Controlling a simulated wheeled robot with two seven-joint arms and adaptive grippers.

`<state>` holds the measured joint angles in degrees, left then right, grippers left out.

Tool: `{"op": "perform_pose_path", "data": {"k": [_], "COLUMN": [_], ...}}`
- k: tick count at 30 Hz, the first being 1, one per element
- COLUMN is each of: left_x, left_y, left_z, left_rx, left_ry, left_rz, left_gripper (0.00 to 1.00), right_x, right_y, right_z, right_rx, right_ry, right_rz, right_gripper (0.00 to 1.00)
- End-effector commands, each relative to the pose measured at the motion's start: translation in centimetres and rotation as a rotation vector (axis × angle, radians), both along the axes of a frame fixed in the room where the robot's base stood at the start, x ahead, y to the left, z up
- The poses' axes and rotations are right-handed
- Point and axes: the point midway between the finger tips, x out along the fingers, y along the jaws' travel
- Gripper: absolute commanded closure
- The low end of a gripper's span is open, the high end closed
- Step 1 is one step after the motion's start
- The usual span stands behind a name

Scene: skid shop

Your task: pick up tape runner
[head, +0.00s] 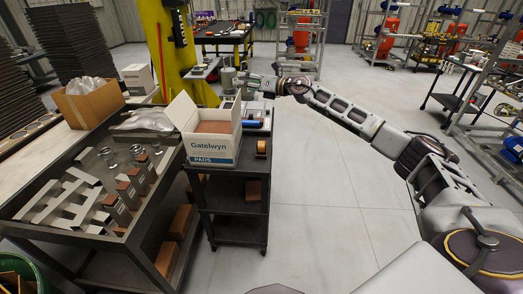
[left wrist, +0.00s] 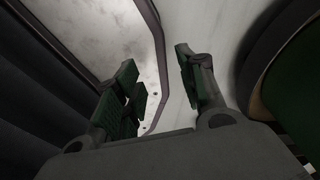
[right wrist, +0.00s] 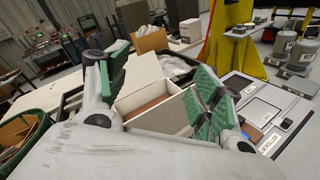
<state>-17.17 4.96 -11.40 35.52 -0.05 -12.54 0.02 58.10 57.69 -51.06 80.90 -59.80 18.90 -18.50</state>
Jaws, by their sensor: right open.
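A small black and orange item (head: 261,148), possibly the tape runner, stands at the right front edge of the black cart in the head view. A blue cylindrical item (head: 253,124) lies just behind it; I cannot tell which is the tape runner. My right gripper (head: 238,84) is above the far end of the cart, behind the white box. In the right wrist view its green-padded fingers (right wrist: 158,75) are spread and empty, with the box beyond them. My left gripper (left wrist: 160,85) shows only in its wrist view, fingers apart with nothing between them.
The open white box (head: 213,149), marked Gatelwyn pads, fills much of the black cart (head: 236,190). A workbench with metal brackets (head: 75,205) stands left of it. A yellow column (head: 172,45) rises behind. The floor right of the cart is clear.

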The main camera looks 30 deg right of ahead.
Motion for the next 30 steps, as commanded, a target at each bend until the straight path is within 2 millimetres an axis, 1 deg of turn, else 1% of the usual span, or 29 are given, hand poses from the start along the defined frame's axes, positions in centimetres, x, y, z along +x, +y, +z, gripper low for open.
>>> {"op": "perform_pose_path", "data": {"k": [1, 3, 6, 9, 15, 19, 23, 26, 30], "left_x": [0.0, 0.0, 0.0, 0.0, -0.1, -0.1, -0.1, -0.1, -0.1], "left_y": [-0.1, -0.3, -0.6, -0.9, -1.0, -0.9, -0.8, -0.7, -0.6], "left_z": [0.0, 0.0, 0.0, 0.0, 0.0, 0.0, 0.0, 0.0, 0.0], "left_rx": [-0.001, -0.003, -0.006, -0.009, -0.010, -0.010, -0.009, -0.007, -0.007], "left_ry": [0.000, 0.001, 0.000, 0.001, 0.001, 0.001, 0.001, 0.002, 0.002], "left_rz": [0.000, 0.001, 0.001, 0.002, 0.002, 0.002, 0.001, 0.001, 0.001], "left_gripper": [0.60, 0.60, 0.60, 0.60, 0.60, 0.60, 0.60, 0.60, 0.60], "right_x": [-0.8, -1.9, -3.5, -5.1, -8.2, -10.2, -12.0, -13.3, -14.8], "right_y": [1.0, 2.4, 4.0, 5.4, 7.2, 7.8, 7.8, 7.4, 6.2], "right_z": [-0.7, -1.8, -3.7, -5.8, -9.9, -12.3, -14.5, -15.9, -17.5], "right_rx": [-0.085, -0.209, -0.380, -0.546, -0.861, -1.063, -1.271, -1.435, -1.668], "right_ry": [-0.007, -0.019, -0.033, -0.050, -0.084, -0.112, -0.144, -0.170, -0.205], "right_rz": [0.037, 0.091, 0.169, 0.248, 0.412, 0.523, 0.642, 0.740, 0.886], "right_gripper": [0.34, 0.34, 0.34, 0.34, 0.34, 0.34, 0.34, 0.34, 0.34]}}
